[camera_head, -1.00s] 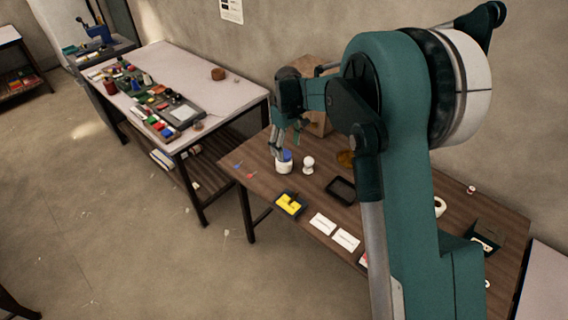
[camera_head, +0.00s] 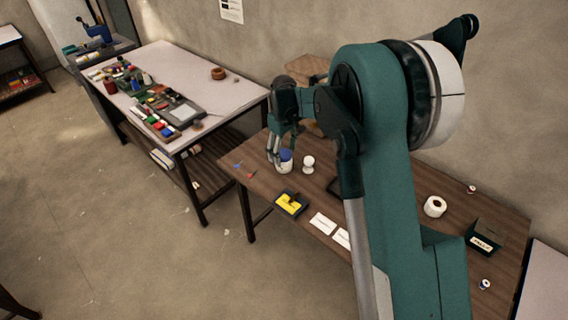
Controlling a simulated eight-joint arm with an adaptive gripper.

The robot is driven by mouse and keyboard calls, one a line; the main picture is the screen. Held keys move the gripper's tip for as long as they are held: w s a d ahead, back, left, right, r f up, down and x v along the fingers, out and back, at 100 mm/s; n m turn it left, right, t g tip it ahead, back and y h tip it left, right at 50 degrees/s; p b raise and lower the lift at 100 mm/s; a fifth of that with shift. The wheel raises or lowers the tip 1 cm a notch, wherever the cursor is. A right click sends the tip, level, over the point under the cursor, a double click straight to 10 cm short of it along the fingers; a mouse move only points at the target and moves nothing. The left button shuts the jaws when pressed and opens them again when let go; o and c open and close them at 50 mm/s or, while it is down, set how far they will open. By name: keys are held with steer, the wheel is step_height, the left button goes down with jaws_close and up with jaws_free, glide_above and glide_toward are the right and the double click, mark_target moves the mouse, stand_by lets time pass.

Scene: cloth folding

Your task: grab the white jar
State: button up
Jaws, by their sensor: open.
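The white jar (camera_head: 285,167) has a blue lid (camera_head: 285,155) and stands upright on the brown wooden table, towards its far left end. My gripper (camera_head: 273,152) points down just left of the jar, its fingers close to the jar's left side. The gripper is open; I cannot tell whether a finger touches the jar.
A white round-topped object (camera_head: 308,164) stands just right of the jar. A yellow-and-black tray (camera_head: 291,203), white cards (camera_head: 322,223) and a white roll (camera_head: 435,206) lie on the table.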

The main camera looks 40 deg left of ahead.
steer(key=shift+f, duration=0.15)
steer(key=shift+w+f, duration=0.1)
steer(key=shift+f, duration=2.35)
steer(key=c, duration=1.2)
steer(key=shift+c, duration=0.2)
steer(key=shift+r, duration=0.15)
steer(key=shift+r, duration=4.85)
